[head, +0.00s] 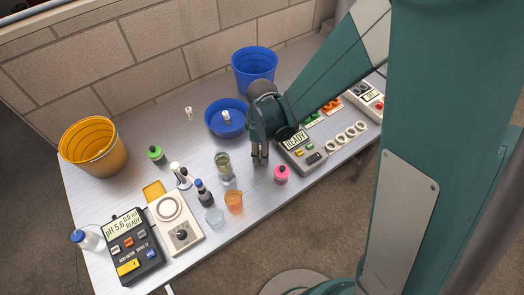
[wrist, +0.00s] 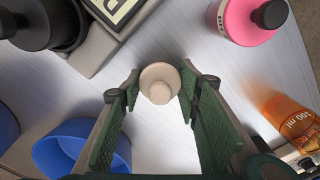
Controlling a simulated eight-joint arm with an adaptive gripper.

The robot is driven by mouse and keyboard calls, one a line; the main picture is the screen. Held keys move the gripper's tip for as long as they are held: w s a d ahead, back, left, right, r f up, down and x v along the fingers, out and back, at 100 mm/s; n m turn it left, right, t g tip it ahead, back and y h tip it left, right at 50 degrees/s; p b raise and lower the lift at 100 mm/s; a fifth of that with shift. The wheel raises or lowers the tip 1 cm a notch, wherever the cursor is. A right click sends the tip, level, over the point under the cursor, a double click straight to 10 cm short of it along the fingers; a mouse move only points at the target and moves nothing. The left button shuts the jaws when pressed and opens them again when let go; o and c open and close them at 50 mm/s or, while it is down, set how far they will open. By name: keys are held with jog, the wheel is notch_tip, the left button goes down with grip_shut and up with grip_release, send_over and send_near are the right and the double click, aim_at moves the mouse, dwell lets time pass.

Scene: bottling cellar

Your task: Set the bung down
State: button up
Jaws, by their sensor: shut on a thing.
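A cream-coloured bung (wrist: 159,84) sits between the fingertips of my gripper (wrist: 160,90) in the wrist view, its narrow round end facing the camera. My gripper is shut on it. In the head view my gripper (head: 260,157) points down over the grey bench, left of a grey device with a READY display (head: 298,147). The bung is not clearly visible there, hidden by or too small beside the fingers. I cannot tell whether it touches the bench top (head: 250,205).
A pink bottle (head: 281,173) stands just right of my gripper; a glass (head: 223,162) and an orange beaker (head: 234,201) stand left. A shallow blue tub (head: 222,129) holding a small pale object is behind. A pH meter (head: 132,246) and an orange bucket (head: 92,146) are far left.

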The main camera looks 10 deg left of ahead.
jog(key=o, duration=0.9)
jog(key=shift+c, duration=0.2)
jog(key=shift+r, duration=0.1)
jog(key=shift+r+p, duration=0.95)
jog(key=shift+r, duration=5.05)
jog(key=shift+d+r, duration=0.1)
jog(key=s+d+r+m+t+y, duration=0.1)
jog(key=s+d+r+m+t, duration=0.15)
jog(key=d+r+m, duration=0.9)
jog(key=s+d+r+m+t, duration=0.2)
jog(key=s+d+r+m, duration=0.1)
jog(key=d, duration=0.7)
jog(key=s+d+r+m+t+h, duration=0.1)
jog(key=s+d+r+m+t, duration=0.1)
jog(key=d, duration=0.8)
jog(key=s+r+m, duration=0.1)
jog(key=s+r, duration=0.1)
jog(key=s, duration=0.1)
jog(key=shift+r+t, duration=0.2)
jog(key=shift+t, duration=0.15)
